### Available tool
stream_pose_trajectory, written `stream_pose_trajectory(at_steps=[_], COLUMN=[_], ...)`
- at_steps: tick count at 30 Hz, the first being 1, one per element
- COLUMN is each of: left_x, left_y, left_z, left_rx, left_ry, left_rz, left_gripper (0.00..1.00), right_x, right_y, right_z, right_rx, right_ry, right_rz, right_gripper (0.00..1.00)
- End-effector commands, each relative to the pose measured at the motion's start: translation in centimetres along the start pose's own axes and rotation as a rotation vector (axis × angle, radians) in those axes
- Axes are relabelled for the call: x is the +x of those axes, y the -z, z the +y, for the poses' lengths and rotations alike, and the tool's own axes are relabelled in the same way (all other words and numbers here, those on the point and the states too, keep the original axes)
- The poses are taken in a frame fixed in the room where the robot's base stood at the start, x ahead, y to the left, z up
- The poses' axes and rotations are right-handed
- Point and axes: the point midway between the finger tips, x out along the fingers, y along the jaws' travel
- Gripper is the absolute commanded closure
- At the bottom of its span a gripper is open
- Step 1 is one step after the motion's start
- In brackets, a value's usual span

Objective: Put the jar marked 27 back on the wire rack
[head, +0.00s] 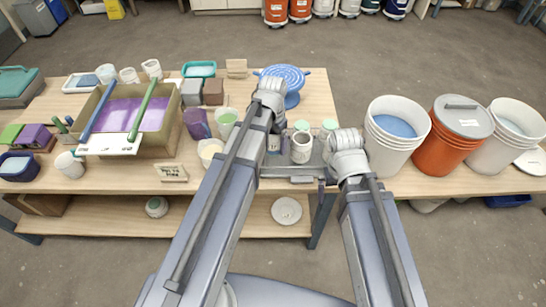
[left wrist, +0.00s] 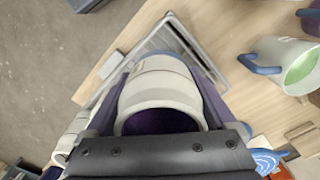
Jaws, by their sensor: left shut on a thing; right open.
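My left gripper (left wrist: 165,72) is shut on a pale cream jar (left wrist: 165,88) with a dark purple inside, its dark purple fingers on either side. The jar's number cannot be read here. The grey wire rack (left wrist: 196,52) lies just beyond and below the jar in the left wrist view. The rack also shows in the head view (head: 298,171), partly hidden by my arms. A pale jar with a dark inside (head: 301,148) shows there between my arms; whether it is the held one is unclear. My right gripper (head: 323,182) is open near the rack's right end, largely hidden.
A green-glaze pitcher (head: 227,119) and a blue round stand (head: 291,90) stand near my left arm. White bucket (head: 396,132) and orange bucket (head: 446,145) crowd the right. A glaze basin (head: 160,145) stands left.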

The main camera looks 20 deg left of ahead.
Motion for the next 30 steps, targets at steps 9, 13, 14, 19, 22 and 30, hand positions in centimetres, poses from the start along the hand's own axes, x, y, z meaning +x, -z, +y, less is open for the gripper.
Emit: stream_pose_trajectory(at_steps=[9,13,14,19,22,30], left_x=[1.4,2.9,3.3,4.8,4.6,4.8], left_y=[0.0,0.0,0.0,0.0,0.0,0.0], left_z=[0.0,0.0,0.0,0.0,0.0,0.0], left_rx=[0.000,0.000,0.000,0.000,0.000,0.000], left_ry=[0.000,0.000,0.000,0.000,0.000,0.000], left_rz=[0.000,0.000,0.000,0.000,0.000,0.000], left_gripper=[0.90,0.90,0.90,0.90,0.90,0.90], right_x=[1.4,2.9,3.3,4.7,4.5,4.8], right_y=[0.1,0.2,0.2,0.3,0.3,0.3], right_z=[-0.1,-0.3,-0.3,-0.5,-0.4,-0.5], right_rx=[0.000,0.000,0.000,0.000,0.000,0.000], right_ry=[0.000,0.000,0.000,0.000,0.000,0.000], right_rz=[0.000,0.000,0.000,0.000,0.000,0.000], right_gripper=[0.00,0.00,0.00,0.00,0.00,0.00])
